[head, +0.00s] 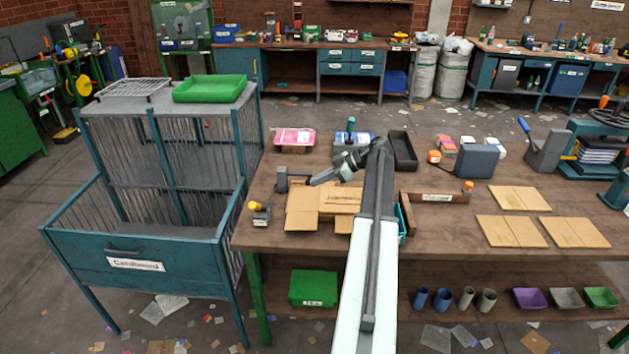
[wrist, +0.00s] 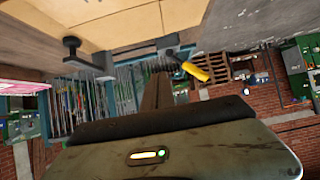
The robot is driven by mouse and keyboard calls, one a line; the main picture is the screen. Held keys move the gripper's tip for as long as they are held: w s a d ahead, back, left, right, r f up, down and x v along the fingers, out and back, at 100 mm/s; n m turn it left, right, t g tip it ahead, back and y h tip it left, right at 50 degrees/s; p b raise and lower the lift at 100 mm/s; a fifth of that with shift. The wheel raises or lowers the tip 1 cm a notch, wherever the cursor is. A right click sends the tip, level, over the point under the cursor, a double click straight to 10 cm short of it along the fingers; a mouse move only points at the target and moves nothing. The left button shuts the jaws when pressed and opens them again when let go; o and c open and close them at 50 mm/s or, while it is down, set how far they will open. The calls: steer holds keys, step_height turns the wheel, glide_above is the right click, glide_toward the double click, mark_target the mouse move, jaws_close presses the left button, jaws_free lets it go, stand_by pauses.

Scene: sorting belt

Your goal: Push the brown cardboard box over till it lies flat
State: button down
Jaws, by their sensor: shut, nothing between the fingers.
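The brown cardboard box (head: 303,205) lies on the workbench left of my arm, looking low and spread out, with panels and flaps about level with the top. My arm hides part of its right side. In the wrist view its tan surface (wrist: 150,22) fills the upper part. My gripper (head: 313,182) is shut and empty. It points left, above the far edge of the cardboard; I cannot tell whether it touches.
A grey clamp-like fixture (head: 283,181) and a yellow-topped item (head: 260,212) stand left of the cardboard. A black tray (head: 403,151) and pink container (head: 294,139) are behind. Flat cardboard sheets (head: 512,230) lie right. A cage bin (head: 165,262) labelled Cardboard adjoins the bench.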

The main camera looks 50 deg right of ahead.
steer(key=s+d+f, duration=0.1)
steer(key=s+d, duration=0.1)
steer(key=s+d+f+b, duration=0.1)
steer(key=s, duration=0.1)
steer(key=s+d, duration=0.2)
steer(key=shift+s+d+f+b, duration=0.15)
steer(key=shift+d+f+b, duration=0.15)
steer(key=shift+f, duration=0.1)
steer(key=shift+s, duration=0.1)
